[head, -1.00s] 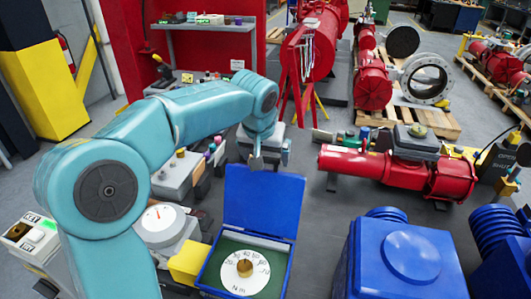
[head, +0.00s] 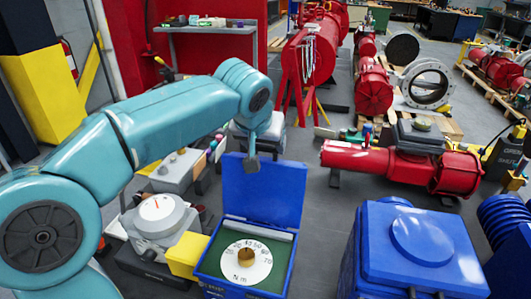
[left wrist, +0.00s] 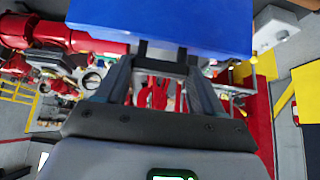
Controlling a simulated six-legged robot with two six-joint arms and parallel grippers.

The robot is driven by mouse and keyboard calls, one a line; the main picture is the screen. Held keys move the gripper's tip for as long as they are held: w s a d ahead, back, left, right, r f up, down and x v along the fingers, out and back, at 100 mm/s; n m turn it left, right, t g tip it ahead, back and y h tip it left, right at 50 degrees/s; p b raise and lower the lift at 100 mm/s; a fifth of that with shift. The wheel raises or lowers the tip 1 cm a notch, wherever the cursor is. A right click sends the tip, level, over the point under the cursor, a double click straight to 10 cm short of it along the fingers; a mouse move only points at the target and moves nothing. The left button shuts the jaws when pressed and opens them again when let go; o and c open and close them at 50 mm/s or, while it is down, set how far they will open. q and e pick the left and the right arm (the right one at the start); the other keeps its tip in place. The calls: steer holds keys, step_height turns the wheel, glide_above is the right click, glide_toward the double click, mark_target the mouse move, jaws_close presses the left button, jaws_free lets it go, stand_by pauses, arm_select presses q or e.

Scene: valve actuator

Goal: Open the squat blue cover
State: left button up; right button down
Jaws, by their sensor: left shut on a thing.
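The squat blue cover (head: 263,192) is the lid of a low blue box (head: 238,291) in the head view. It stands raised, roughly upright, at the back of the box. A white dial (head: 246,272) with a brass knob shows inside. My left gripper (head: 251,168) is at the cover's top edge. In the left wrist view the fingers (left wrist: 166,58) are close together at the edge of the cover (left wrist: 165,22), shut on it. The exact contact is small and partly hidden. My right gripper is not in view.
A yellow block (head: 187,254) and a round white gauge (head: 160,214) stand left of the box. A tall blue housing (head: 415,245) stands to the right. A red actuator (head: 390,165) lies behind on the floor. Some grey floor (head: 325,215) is free between them.

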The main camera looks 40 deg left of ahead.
arm_select(q)
steer(key=shift+s+d, duration=0.15)
steer(key=shift+s, duration=0.15)
steer(key=shift+w, duration=0.1)
steer(key=o, duration=1.4)
steer(key=shift+o, duration=0.6)
steer(key=shift+w, duration=0.1)
steer(key=v, duration=1.6)
